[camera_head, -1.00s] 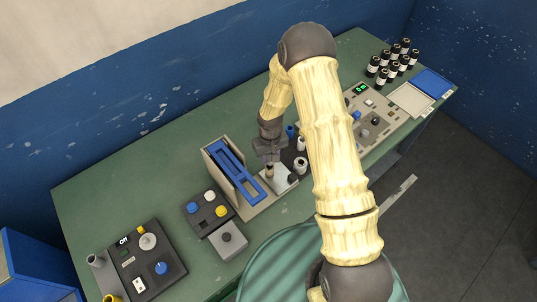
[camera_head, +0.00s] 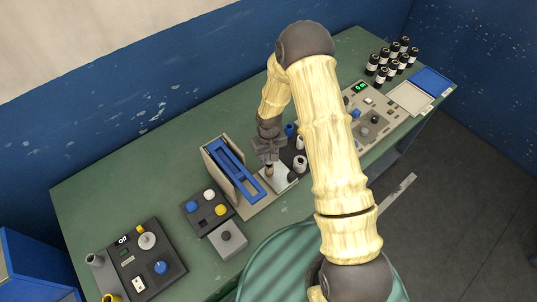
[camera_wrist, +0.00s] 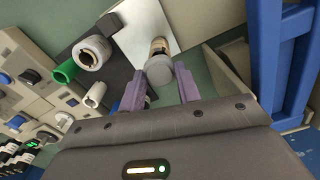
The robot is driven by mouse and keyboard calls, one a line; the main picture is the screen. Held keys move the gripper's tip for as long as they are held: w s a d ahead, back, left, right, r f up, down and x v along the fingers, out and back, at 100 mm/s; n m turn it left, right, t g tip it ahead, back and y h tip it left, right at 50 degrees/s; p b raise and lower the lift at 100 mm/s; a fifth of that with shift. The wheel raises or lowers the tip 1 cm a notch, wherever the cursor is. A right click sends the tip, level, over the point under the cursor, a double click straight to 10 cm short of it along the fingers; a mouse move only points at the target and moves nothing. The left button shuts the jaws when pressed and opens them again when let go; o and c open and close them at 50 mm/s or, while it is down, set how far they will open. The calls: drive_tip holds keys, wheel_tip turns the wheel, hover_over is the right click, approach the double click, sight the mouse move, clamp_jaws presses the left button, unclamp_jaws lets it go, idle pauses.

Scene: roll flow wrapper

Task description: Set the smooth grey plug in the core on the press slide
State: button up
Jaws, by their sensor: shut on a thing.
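The core (camera_wrist: 159,46) is a small tan and dark cylinder standing on the pale plate of the press slide (camera_wrist: 136,28). In the head view the slide (camera_head: 283,181) is beside the blue-framed press. The smooth grey plug (camera_wrist: 158,72) shows its round grey end between the two fingers of my gripper (camera_wrist: 160,86) in the wrist view. The plug overlaps the core's near end there; I cannot tell whether it is seated in it. In the head view my gripper (camera_head: 269,158) is directly above the core, and the plug is hidden.
The blue press frame (camera_head: 232,170) stands close on the left of my gripper. White rolls (camera_head: 300,163) stand close on the right, and a green tube (camera_wrist: 66,71) shows in the wrist view. Button boxes (camera_head: 208,208) lie front left; several dark bottles (camera_head: 383,76) stand far right.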

drive_tip(key=shift+f+b, duration=1.05)
idle(1.3)
drive_tip(key=o, duration=1.5)
drive_tip(key=shift+r, duration=0.1)
drive_tip(key=shift+r+p, duration=2.65)
drive_tip(key=shift+r, duration=1.25)
